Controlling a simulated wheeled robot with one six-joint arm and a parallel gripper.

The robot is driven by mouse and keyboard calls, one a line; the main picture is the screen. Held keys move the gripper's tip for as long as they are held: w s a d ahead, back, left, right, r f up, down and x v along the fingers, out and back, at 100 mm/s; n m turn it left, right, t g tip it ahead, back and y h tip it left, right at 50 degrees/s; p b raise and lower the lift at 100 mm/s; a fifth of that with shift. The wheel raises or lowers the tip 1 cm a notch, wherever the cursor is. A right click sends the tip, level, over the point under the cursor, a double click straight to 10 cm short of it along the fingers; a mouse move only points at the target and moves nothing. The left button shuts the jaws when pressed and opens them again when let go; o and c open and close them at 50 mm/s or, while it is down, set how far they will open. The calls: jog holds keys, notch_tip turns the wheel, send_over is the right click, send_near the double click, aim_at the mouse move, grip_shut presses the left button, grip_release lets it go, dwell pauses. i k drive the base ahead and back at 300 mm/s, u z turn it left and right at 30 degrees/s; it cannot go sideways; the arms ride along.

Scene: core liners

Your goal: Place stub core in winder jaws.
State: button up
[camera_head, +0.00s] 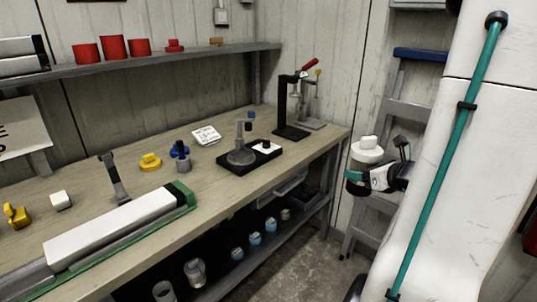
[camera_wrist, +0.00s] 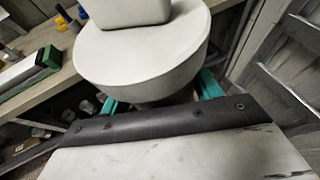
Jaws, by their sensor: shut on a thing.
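My gripper (camera_head: 354,177) is at the right, past the bench's end and clear of it. Its teal fingers (camera_wrist: 160,98) are shut around the narrower dark body under a wide pale round cap. This held piece (camera_head: 366,152), which I take for the stub core, has a white block on top; the cap (camera_wrist: 145,65) fills the wrist view's upper middle and hides much of the grip. On the bench, a black base (camera_head: 228,168) carries a grey disc with upright posts and a white piece; it looks like the winder. Its jaws are too small to make out.
The wooden bench (camera_head: 110,190) also holds a white block in a green-edged tray (camera_head: 187,196), small yellow and blue pieces, and a stand with a red-handled lever (camera_head: 291,128). A grey ladder (camera_head: 395,115) stands behind my gripper.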

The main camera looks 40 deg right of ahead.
aim_at(241, 157)
jog(key=z, duration=1.55)
jog(key=i, duration=0.85)
jog(key=u, duration=2.4)
jog(key=i, duration=0.25)
